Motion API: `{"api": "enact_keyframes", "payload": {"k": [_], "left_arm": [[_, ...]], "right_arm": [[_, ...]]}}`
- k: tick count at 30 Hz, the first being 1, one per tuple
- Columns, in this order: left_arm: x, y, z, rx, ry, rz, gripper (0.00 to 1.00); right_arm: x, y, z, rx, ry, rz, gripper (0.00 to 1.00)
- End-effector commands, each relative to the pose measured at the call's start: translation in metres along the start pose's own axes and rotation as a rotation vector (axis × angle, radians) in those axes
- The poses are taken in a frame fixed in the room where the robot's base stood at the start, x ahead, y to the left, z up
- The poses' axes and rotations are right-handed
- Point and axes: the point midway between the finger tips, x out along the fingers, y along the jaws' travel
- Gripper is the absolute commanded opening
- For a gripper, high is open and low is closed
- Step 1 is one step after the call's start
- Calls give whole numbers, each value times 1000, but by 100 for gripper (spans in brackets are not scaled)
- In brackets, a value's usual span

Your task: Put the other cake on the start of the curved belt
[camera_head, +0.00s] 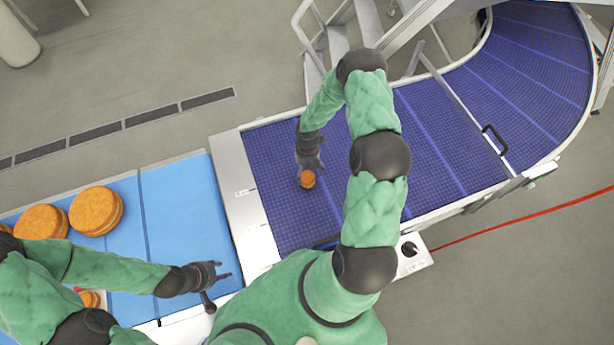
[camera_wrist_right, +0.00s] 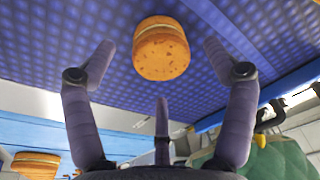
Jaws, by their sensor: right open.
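A small orange-brown layered cake (camera_head: 307,179) sits on the dark blue curved belt (camera_head: 275,150), near its left end. My right gripper (camera_head: 309,168) is right at this cake. In the right wrist view the cake (camera_wrist_right: 161,50) shows beyond and between the spread fingers (camera_wrist_right: 160,65), with gaps on both sides. The right gripper is open and holds nothing. My left gripper (camera_head: 226,270) is over the right part of the light blue belt (camera_head: 185,215), its fingers apart and empty.
Large round cakes (camera_head: 96,210) (camera_head: 40,222) sit on the light blue belt at left. A smaller cake (camera_head: 90,299) is partly hidden by my left arm. A pale metal strip (camera_head: 240,200) separates the belts. A rail with a black handle (camera_head: 495,139) crosses the curved belt.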

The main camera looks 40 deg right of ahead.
Motion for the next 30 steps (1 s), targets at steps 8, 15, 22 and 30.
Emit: {"api": "enact_keyframes", "payload": {"k": [8, 15, 22, 30], "left_arm": [[6, -2, 0, 0, 0, 0, 40], [8, -3, 0, 0, 0, 0, 40], [8, -3, 0, 0, 0, 0, 40], [8, -3, 0, 0, 0, 0, 40]], "right_arm": [[-55, 0, 1, 0, -4, 1, 85], [-80, 0, 0, 0, -2, 1, 85], [-81, 3, -3, 20, 3, 6, 85], [-51, 50, -53, 445, 67, 97, 85]]}}
